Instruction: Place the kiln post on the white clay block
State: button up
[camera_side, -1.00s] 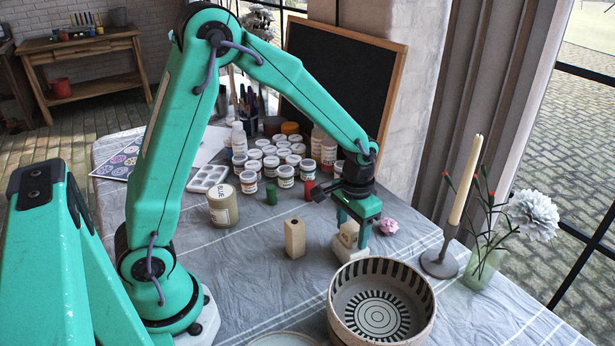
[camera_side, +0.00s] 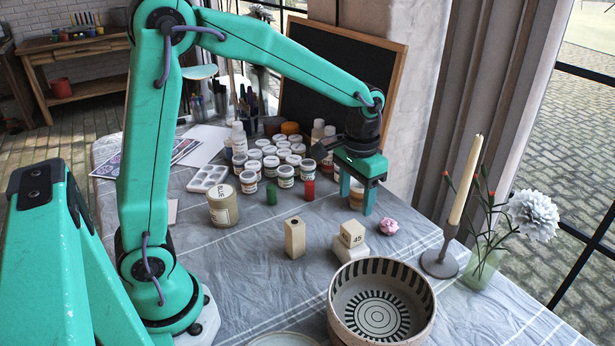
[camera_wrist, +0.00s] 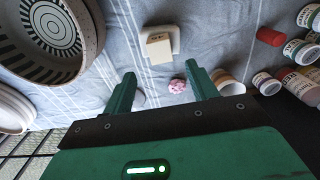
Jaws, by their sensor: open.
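The kiln post (camera_side: 351,234), a short beige block marked 45, rests on top of the white clay block (camera_side: 350,252), near the middle of the table.
A taller beige post (camera_side: 294,239) stands left of the white block. The striped bowl (camera_side: 427,314) is in front, the candle holder (camera_side: 440,262) to the right. A pink flower (camera_side: 388,226) lies close by. Paint jars (camera_side: 285,176) crowd behind.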

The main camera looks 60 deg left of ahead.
notch_tip(320, 180, up, 3)
jog(key=shift+f, duration=0.1)
jog(key=shift+s, duration=0.1)
dwell(0.6)
jog(key=s+a+r+t, duration=0.1)
jog(key=s+r+t, duration=0.1)
jog(key=s, duration=0.7)
jog(key=s+a+r+t, duration=0.1)
jog(key=s+r+t, duration=0.2)
jog(key=s, duration=0.5)
jog(key=shift+s+a+r+t, duration=0.3)
jog(key=shift+s+a+r, duration=0.05)
jog(key=shift+r, duration=0.2)
